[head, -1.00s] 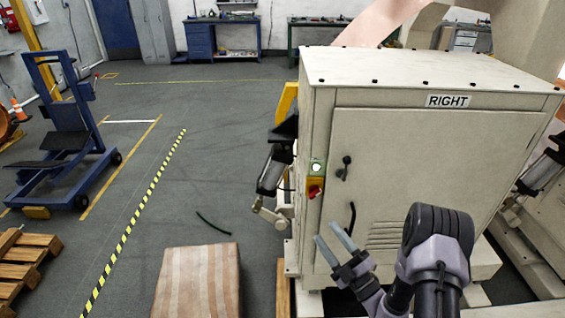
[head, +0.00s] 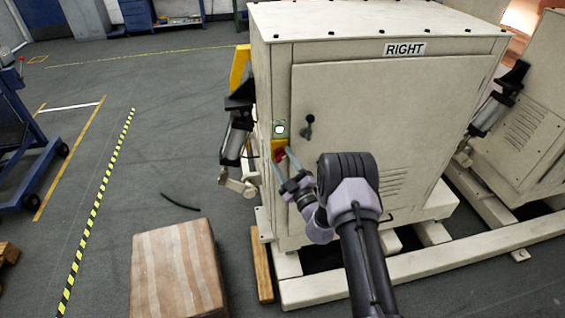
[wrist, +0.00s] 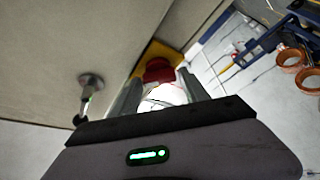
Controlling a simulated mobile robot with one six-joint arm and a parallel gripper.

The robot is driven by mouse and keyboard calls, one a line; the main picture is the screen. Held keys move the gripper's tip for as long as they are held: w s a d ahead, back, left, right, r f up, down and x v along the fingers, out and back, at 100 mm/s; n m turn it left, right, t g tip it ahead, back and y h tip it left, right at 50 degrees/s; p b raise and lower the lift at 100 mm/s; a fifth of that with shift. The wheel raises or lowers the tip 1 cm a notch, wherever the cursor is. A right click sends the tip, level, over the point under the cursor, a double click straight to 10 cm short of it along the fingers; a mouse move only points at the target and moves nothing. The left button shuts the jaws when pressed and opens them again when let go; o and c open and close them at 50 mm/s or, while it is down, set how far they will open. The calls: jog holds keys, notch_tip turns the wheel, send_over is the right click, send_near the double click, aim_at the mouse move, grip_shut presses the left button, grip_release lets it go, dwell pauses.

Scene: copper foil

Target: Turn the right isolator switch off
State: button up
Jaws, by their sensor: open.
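The right isolator switch (head: 279,151) is a red knob on a yellow plate, on the left part of the front of the cream cabinet labelled RIGHT (head: 404,48). My gripper (head: 284,163) is open, with its fingertips close to the switch in the head view. In the wrist view the red knob (wrist: 159,70) shows between the two fingers (wrist: 158,88), near their tips. The yellow plate (wrist: 163,51) shows behind it. I cannot tell whether the fingers touch the knob. A white round part (wrist: 165,97) also shows between the fingers, nearer the camera.
A dark door handle (head: 308,126) sticks out right of the switch; it also shows left of the fingers in the wrist view (wrist: 90,85). A pale square fitting (head: 279,129) is above the switch. A striped box (head: 178,270) stands on the floor at front left.

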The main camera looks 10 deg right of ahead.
jog(key=shift+w, duration=0.2)
jog(key=c, duration=1.1)
jog(key=shift+r, duration=0.1)
jog(key=n+g+p, duration=0.1)
jog(key=n, duration=0.1)
jog(key=n+g+y+p, duration=0.1)
jog(key=n, duration=0.2)
jog(key=shift+r+n+p, duration=0.1)
jog(key=shift+n+p, duration=0.2)
jog(key=shift+p, duration=0.05)
jog(key=n+g+p, duration=0.1)
jog(key=n+p, duration=0.1)
jog(key=n, duration=0.2)
jog(key=shift+g, duration=0.4)
jog(key=n+g+h+p, duration=0.1)
jog(key=n+p, duration=0.1)
jog(key=n, duration=0.2)
jog(key=shift+n+g+h+p, duration=0.6)
jog(key=shift+n+h+p, duration=0.15)
jog(key=shift+n, duration=0.85)
